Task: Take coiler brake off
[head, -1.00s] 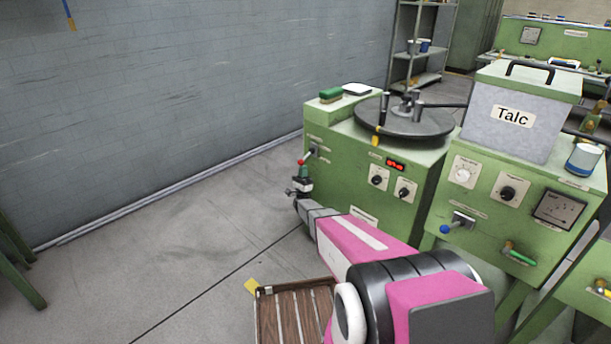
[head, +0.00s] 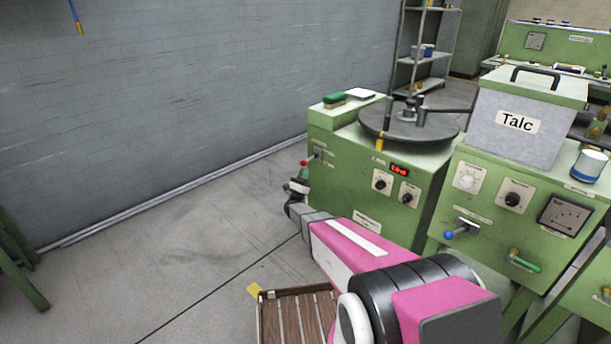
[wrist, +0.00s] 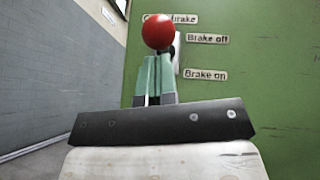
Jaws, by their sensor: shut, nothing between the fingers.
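The coiler brake lever has a red ball knob (head: 304,163) and sticks out from the left face of the green coiler machine (head: 345,180). In the wrist view the red knob (wrist: 158,31) stands in front of the labels "Brake off" (wrist: 207,38) and "Brake on" (wrist: 205,74). The knob looks nearer the height of "Brake off", but it is close to the camera, so I cannot tell the lever's exact setting. My gripper (wrist: 154,72) has green fingers shut together just below the knob. It also shows in the head view (head: 304,173). I cannot tell whether it touches the knob.
A round turntable (head: 410,125) tops the coiler machine. To its right stand a Talc box (head: 516,122) and a machine with a blue-knobbed lever (head: 449,235). A wooden slatted crate (head: 290,315) lies on the floor below my arm.

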